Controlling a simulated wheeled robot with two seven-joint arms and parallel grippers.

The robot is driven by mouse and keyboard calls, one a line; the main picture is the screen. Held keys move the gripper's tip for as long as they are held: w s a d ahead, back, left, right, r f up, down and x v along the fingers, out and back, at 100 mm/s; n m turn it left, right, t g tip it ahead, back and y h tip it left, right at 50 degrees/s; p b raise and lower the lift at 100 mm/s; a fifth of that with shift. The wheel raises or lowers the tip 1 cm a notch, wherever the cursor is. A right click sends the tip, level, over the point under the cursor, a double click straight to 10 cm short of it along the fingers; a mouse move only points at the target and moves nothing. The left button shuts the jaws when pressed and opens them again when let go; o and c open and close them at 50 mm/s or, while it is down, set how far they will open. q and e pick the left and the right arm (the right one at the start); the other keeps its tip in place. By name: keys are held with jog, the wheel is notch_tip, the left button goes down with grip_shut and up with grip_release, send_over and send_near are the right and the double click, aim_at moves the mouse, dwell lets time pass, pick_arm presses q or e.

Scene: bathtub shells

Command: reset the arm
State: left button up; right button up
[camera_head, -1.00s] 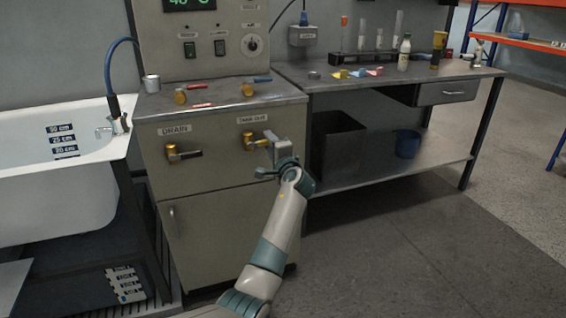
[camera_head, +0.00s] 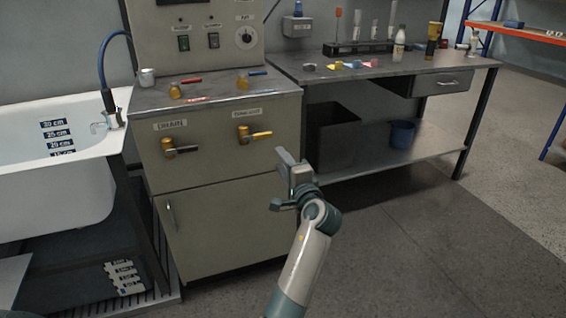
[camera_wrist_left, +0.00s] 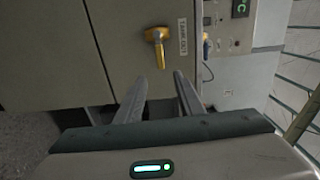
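My left gripper (camera_head: 284,180) is in front of the grey control cabinet (camera_head: 225,215), below and right of the tank-out valve. In the left wrist view its two fingers (camera_wrist_left: 161,80) stand apart with nothing between them. The tank-out valve (camera_head: 253,134) has a brass body and a yellow lever pointing right. It also shows in the left wrist view (camera_wrist_left: 156,36), beyond the fingertips and apart from them. The drain valve (camera_head: 180,148), with a dark lever, sits to its left. My right gripper is not in view.
A white bathtub (camera_head: 60,185) stands at the left. A workbench (camera_head: 400,66) at the right holds bottles and a rack, with a black bin (camera_head: 332,135) and a blue bucket (camera_head: 402,134) on its lower shelf. The floor (camera_head: 420,240) in front is clear.

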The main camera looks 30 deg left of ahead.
pick_arm(q)
jog(key=shift+s+d, duration=0.1)
dwell(0.5)
